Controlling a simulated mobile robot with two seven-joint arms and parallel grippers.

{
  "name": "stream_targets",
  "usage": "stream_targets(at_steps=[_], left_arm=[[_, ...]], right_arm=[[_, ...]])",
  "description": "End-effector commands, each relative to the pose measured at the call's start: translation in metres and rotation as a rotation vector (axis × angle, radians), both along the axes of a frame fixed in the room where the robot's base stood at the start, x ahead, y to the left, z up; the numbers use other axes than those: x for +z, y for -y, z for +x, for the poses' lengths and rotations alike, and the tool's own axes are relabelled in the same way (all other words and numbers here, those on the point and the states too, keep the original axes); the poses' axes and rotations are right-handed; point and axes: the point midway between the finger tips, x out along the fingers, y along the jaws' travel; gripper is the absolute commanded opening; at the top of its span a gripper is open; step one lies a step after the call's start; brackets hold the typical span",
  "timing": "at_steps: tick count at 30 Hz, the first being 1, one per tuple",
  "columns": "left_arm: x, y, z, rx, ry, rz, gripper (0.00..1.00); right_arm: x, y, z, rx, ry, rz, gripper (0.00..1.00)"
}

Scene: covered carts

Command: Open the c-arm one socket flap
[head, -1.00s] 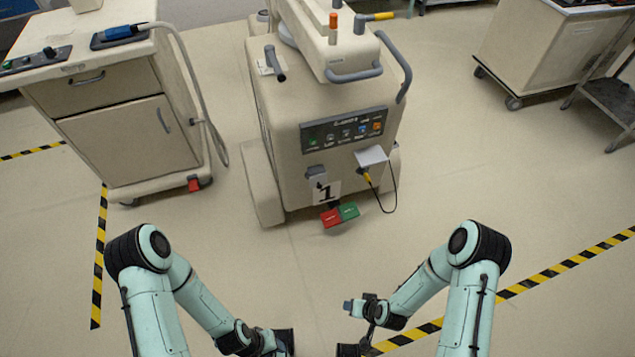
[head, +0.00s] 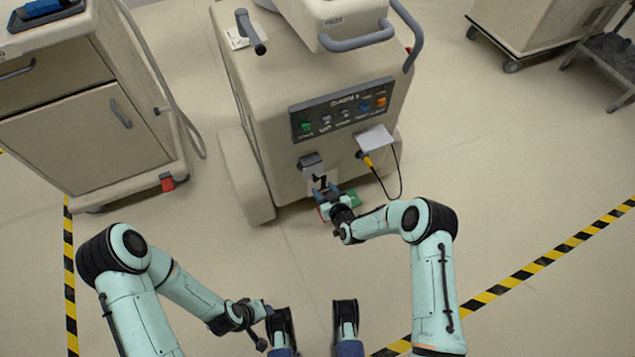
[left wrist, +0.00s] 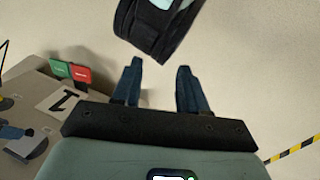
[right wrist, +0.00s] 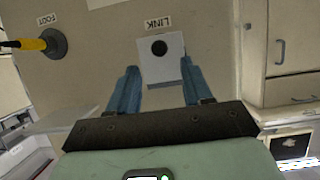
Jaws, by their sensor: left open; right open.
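The c-arm cart (head: 250,130) stands in the middle, its front toward me. Its LINK socket plate (right wrist: 170,65) has a round dark hole and shows in the right wrist view, upside down. In the head view a short grey flap (head: 311,160) juts from the cart above the "1" card. My right gripper (head: 322,190) is open in front of the cart, low at the card. In the right wrist view its fingertips (right wrist: 160,68) lie either side of the plate; contact cannot be told. My left gripper (left wrist: 158,85) is open and empty, away from the cart.
A yellow plug (right wrist: 32,44) sits in the FOOT socket beside LINK, under a raised white flap (head: 375,138). Its cable hangs down. Red and green tags (left wrist: 70,72) lie below the card. A drawer cart (head: 90,140) stands left. The floor in front is clear.

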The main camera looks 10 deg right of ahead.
Motion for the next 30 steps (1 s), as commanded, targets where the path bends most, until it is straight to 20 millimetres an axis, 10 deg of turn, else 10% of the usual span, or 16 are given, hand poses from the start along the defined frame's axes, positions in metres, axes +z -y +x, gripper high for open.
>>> stream_targets(at_steps=[9,22,27,30], left_arm=[[-0.023,-0.015,0.030,0.033,0.077,0.039,0.43],[-0.025,-0.018,0.036,0.039,0.094,0.046,0.43],[-0.025,-0.018,0.035,0.039,0.093,0.046,0.43],[-0.025,-0.018,0.035,0.039,0.093,0.046,0.43]], right_arm=[[-0.022,-0.015,0.045,0.000,-0.001,0.001,0.50],[-0.023,-0.017,0.054,0.000,-0.002,0.000,0.50],[-0.023,-0.017,0.053,0.000,-0.002,0.000,0.00],[-0.024,-0.017,0.053,0.000,-0.002,0.000,0.00]])
